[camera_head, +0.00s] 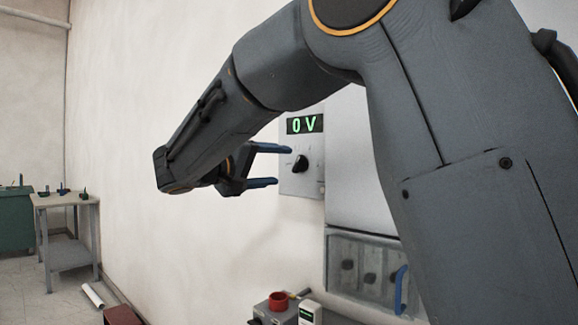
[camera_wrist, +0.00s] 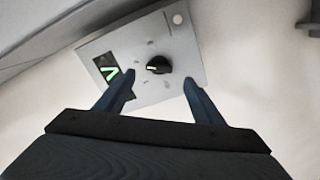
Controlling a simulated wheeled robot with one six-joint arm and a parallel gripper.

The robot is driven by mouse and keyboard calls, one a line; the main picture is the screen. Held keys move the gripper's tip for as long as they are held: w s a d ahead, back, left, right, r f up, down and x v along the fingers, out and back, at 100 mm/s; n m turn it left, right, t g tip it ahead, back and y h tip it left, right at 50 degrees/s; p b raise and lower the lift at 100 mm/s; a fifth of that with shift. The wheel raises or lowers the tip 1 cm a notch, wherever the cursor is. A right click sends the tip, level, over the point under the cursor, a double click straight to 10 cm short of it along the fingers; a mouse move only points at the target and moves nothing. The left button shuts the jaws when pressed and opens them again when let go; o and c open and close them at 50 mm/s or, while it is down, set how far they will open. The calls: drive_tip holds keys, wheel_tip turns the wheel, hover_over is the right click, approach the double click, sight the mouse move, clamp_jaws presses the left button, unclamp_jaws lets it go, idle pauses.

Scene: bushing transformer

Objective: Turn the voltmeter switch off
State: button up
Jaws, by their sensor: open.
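The voltmeter (camera_head: 304,180) is a light grey wall box with a green "0 V" display (camera_head: 305,124) and a black rotary switch (camera_head: 300,164) below it. In the wrist view the voltmeter (camera_wrist: 181,47) appears tilted, and its black switch (camera_wrist: 158,65) lies ahead, between the lines of my two fingers. My gripper (camera_head: 277,166) is open and empty, its blue fingers pointing right at the voltmeter. In the wrist view my gripper (camera_wrist: 158,82) has one finger on each side of the switch. I cannot tell the exact gap to it. Part of the box's top is hidden by my arm.
A grey panel (camera_head: 362,270) with several dark knobs and a blue handle (camera_head: 401,290) is at the lower right. A red-topped device (camera_head: 277,302) stands at the bottom. A table (camera_head: 66,200) with small items is at far left. The wall left of the voltmeter is bare.

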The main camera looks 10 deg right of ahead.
sight(296, 165)
drive_tip(key=p+x, duration=0.2)
drive_tip(key=x, duration=0.5)
drive_tip(key=shift+w+d, duration=0.25)
drive_tip(key=shift+d, duration=0.05)
drive_tip(key=c, duration=1)
drive_tip(key=shift+c, duration=0.2)
